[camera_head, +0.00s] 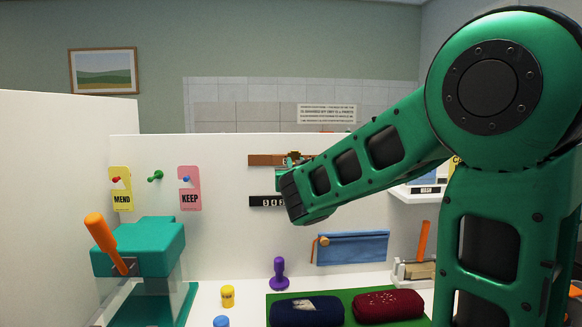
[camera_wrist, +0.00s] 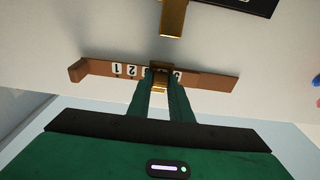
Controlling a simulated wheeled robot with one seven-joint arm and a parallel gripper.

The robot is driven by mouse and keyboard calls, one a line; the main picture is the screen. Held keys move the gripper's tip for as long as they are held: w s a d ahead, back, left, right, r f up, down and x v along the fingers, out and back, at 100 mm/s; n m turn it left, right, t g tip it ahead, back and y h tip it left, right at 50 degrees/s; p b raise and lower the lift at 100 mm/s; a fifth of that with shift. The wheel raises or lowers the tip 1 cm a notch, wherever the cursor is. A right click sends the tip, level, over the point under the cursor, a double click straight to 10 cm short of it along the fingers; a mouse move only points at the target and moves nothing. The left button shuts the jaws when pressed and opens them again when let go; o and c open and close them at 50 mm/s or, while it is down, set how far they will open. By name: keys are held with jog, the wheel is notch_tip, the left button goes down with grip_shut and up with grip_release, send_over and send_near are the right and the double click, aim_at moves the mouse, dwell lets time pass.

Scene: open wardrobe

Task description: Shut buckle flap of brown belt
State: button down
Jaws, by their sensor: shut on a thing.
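The fingers hide part of the flap and some tiles, so I cannot tell the flap's exact angle. In the head view my gripper (camera_head: 294,158) is at the brown belt's right part, mostly hidden by my arm.
MEND (camera_head: 121,190) and KEEP (camera_head: 190,190) tags hang left.

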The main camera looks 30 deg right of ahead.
jog(key=shift+w+a+f, duration=0.15)
jog(key=shift+a+f, duration=0.05)
jog(key=shift+a, duration=0.1)
jog(key=c, duration=1.7)
grip_release()
jog(key=shift+o, duration=0.6)
jog(key=shift+d, duration=0.1)
jog(key=v, duration=1)
jog(key=shift+s+f, duration=0.2)
jog(key=shift+s, duration=0.1)
